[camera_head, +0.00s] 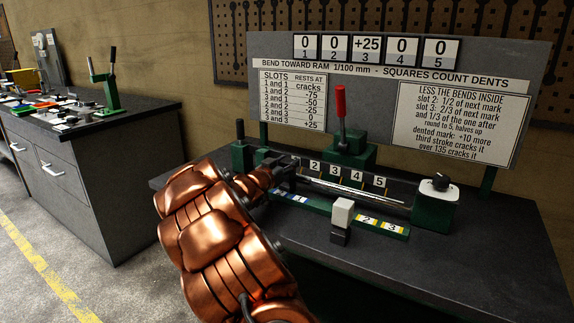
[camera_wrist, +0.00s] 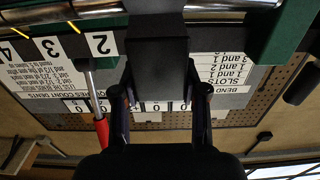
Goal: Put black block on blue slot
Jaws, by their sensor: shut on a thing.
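My copper arm reaches in from the lower middle of the head view. My gripper (camera_head: 281,170) is at the left end of the steel bar (camera_head: 352,191). In the wrist view my gripper (camera_wrist: 159,88) is shut on the black block (camera_wrist: 158,58), one finger on each side. The block's far end overlaps the steel bar in that view; I cannot tell whether they touch. The blue slot (camera_head: 291,197) is a blue-and-white marked patch on the green rail, just below and right of my gripper. The arm partly hides the rail's left end.
A white-topped block (camera_head: 343,212) stands on the rail, left of yellow-marked slots 2 and 3 (camera_head: 380,222). A red-handled press (camera_head: 341,110) stands behind the bar. A black-knobbed green post (camera_head: 436,200) is at the right. A sign board (camera_head: 400,50) rises behind. The front bench is clear.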

